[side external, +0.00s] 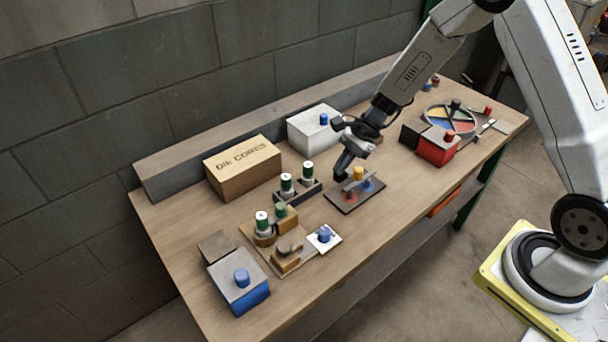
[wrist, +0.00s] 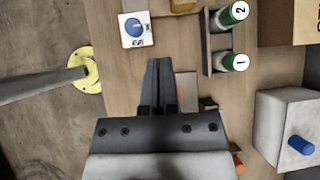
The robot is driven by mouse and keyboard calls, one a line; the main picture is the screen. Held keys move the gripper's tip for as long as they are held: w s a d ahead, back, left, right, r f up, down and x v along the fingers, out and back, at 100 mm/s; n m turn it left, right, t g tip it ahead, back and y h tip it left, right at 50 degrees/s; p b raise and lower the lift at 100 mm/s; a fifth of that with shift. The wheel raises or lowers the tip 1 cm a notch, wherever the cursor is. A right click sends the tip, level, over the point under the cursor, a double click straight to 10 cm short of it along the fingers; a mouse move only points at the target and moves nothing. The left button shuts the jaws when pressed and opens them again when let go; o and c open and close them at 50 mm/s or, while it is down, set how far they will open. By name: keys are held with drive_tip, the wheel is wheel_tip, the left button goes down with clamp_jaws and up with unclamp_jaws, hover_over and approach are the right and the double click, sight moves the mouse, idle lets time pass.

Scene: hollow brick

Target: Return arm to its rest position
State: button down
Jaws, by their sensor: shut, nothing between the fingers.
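My gripper (side external: 343,163) is above the workbench (side external: 225,323), over the back part of a dark flat plate (side external: 372,197). The plate carries a red, a yellow and a blue piece. In the wrist view my gripper (wrist: 158,62) has its two dark fingers together, with nothing between them. The gripper hides most of the plate there; only a corner (wrist: 186,88) with a bit of red shows beside the fingers. My arm reaches in from the upper right in the side view.
Near the gripper are a white box (side external: 313,130) with a blue knob and a rack (side external: 298,193) with numbered cans. A cardboard box (side external: 243,166), a blue box (side external: 240,292), a red box (side external: 437,150) and a round sectored tray (side external: 450,105) stand further off.

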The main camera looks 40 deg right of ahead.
drive_tip(key=s+r+n+h, duration=0.3)
drive_tip(key=s+r+n, duration=0.1)
drive_tip(key=s+n, duration=0.3)
drive_tip(key=s+d+r+n+t+h, duration=0.1)
drive_tip(key=s+r+n+h, duration=0.3)
drive_tip(key=s+n, duration=0.4)
drive_tip(key=r+n, duration=0.1)
drive_tip(key=n, duration=0.2)
drive_tip(key=shift+s+d+t+h, duration=0.2)
drive_tip(key=shift+d+t+h, duration=0.1)
